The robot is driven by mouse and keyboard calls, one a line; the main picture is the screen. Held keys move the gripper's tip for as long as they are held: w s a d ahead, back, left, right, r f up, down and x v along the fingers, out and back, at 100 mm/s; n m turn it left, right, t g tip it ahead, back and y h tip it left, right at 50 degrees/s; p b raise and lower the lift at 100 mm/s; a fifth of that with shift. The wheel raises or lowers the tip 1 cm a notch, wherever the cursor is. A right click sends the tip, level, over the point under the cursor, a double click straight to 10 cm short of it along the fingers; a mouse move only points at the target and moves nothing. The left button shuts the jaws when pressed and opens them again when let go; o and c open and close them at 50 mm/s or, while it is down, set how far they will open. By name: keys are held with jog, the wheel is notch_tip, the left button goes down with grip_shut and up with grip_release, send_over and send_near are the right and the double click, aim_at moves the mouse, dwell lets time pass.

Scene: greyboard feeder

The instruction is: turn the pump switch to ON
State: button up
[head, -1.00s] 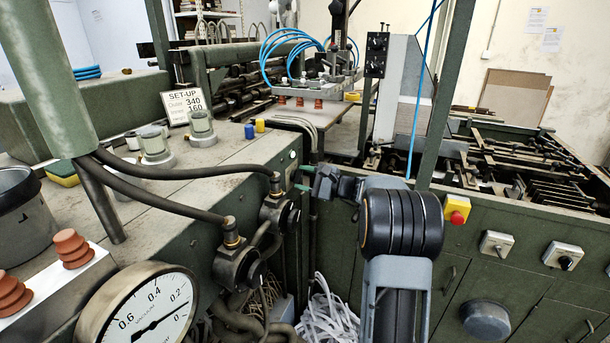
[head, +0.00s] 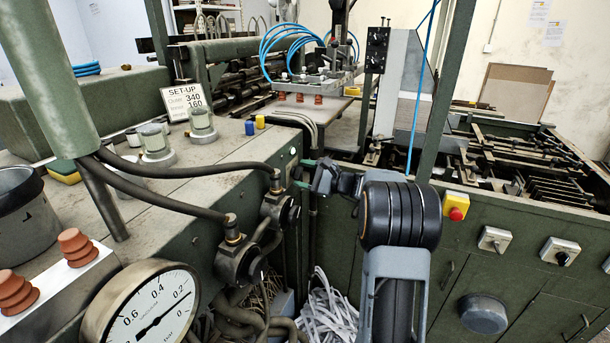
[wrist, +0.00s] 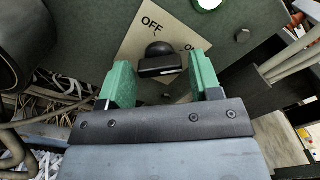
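The pump switch is a black knob (wrist: 159,60) on a beige plate (wrist: 135,45) fixed to a green panel. The plate reads OFF at its upper left; a partly hidden label starting with O is at the right. The knob's bar lies nearly level in the wrist view. My gripper (wrist: 161,82) has two green fingers, spread apart on either side of the knob. A gap shows beside the knob, and I cannot tell whether either finger touches it. In the head view, my gripper (head: 304,174) reaches left to the side of the green cabinet; the knob is too small to make out there.
Two black pump fittings (head: 240,260) with hoses stand left of my gripper. A vacuum gauge (head: 150,306) is at the lower left. A red stop button (head: 456,214) and grey rotary switches (head: 560,252) are on the right cabinet. Pale pipes (wrist: 285,62) run close on the right.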

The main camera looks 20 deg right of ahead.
jog(key=shift+o, duration=1.2)
jog(key=shift+s+d, duration=0.1)
jog(key=b+v, duration=0.1)
jog(key=v, duration=1.2)
jog(key=shift+s, duration=0.25)
jog(key=shift+d, duration=0.2)
notch_tip(320, 180, down, 8)
jog(key=s+a+g+h, duration=0.2)
jog(key=g, duration=0.1)
jog(key=s+a+f+n+g+h+p, duration=0.25)
jog(key=s+a+n+g+h, duration=0.25)
jog(key=s+a+n+g, duration=0.4)
jog(key=s+a+r+n+t+h+p, duration=0.2)
jog(key=s+a+r+n+h, duration=0.3)
jog(key=a, duration=0.6)
jog(key=s+r+n+p, duration=0.1)
jog(key=s+r+n, duration=0.1)
jog(key=s+n, duration=0.1)
jog(key=shift+n, duration=0.9)
